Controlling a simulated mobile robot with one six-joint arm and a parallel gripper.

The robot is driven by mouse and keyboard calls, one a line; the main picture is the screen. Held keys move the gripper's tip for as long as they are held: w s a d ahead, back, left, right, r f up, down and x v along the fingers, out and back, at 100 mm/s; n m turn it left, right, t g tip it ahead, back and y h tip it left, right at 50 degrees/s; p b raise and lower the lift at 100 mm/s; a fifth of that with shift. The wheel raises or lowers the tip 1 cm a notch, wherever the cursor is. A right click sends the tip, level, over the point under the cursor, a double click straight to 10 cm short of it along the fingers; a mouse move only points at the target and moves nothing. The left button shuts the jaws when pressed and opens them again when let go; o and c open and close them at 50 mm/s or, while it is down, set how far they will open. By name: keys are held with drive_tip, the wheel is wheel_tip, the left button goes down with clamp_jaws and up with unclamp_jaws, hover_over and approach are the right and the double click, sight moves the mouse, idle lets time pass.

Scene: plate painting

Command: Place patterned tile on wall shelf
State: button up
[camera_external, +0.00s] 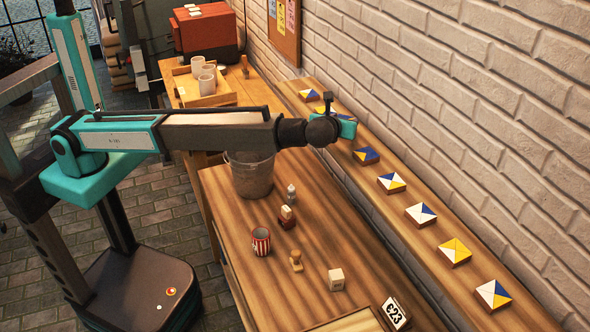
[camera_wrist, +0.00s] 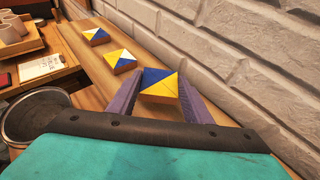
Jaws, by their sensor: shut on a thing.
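A patterned tile (camera_wrist: 160,79), blue and yellow with a wooden edge, sits between the two purple fingers of my gripper (camera_wrist: 158,97) in the wrist view. My gripper is shut on it. In the external view the tile (camera_external: 366,155) shows beside my teal gripper (camera_external: 352,138), over the wooden wall shelf (camera_external: 397,208); the fingers cannot be made out there. The tile is at or very near the shelf surface; I cannot tell whether it touches.
Several other tiles lie along the shelf, such as a blue, yellow and white one (camera_external: 391,183) and another (camera_wrist: 122,61). The brick wall (camera_external: 480,110) rises right behind. A metal bucket (camera_external: 251,175), striped cup (camera_external: 261,242) and stamps stand on the lower table.

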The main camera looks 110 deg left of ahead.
idle(0.4)
drive_tip(key=shift+f+p, duration=0.8)
drive_tip(key=shift+f, duration=0.95)
drive_tip(key=shift+f, duration=0.1)
drive_tip(key=o, duration=1.1)
drive_tip(key=b+v, duration=0.3)
drive_tip(key=v, duration=0.9)
